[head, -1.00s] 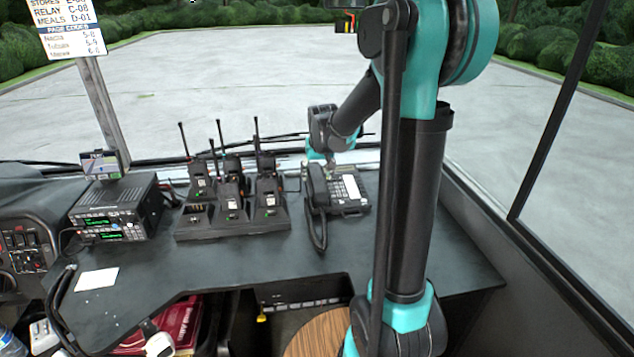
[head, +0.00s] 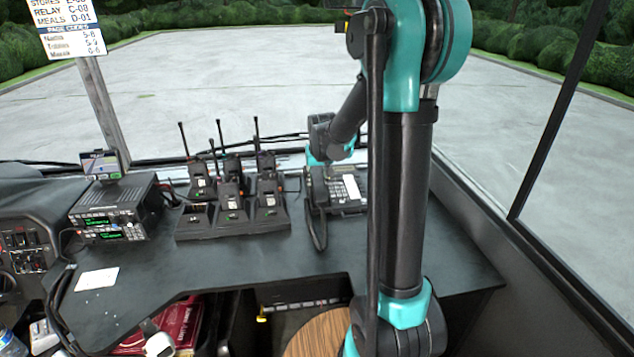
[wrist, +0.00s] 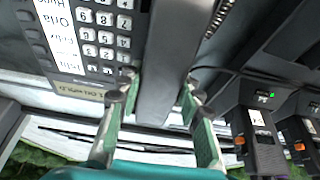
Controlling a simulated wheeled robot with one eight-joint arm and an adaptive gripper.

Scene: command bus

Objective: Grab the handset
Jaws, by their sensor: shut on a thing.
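The black handset (head: 317,190) is on the left side of the desk phone (head: 352,203), and its cord hangs in front. In the wrist view the handset (wrist: 175,45) is a long dark bar running down between my fingers, beside the keypad of the phone (wrist: 72,52). My gripper (wrist: 157,97) is shut on the handset, with one green-padded finger on each side of it. In the head view the gripper is at the far end of the handset, with its fingertips mostly hidden. The handset looks still at the phone's level; I cannot tell whether it is clear of its cradle.
A charger rack (head: 232,228) with several upright radios stands just left of the phone, and it is close to my fingers in the wrist view. A radio unit (head: 112,210) sits further left. The windshield is behind. The desk's front right is clear.

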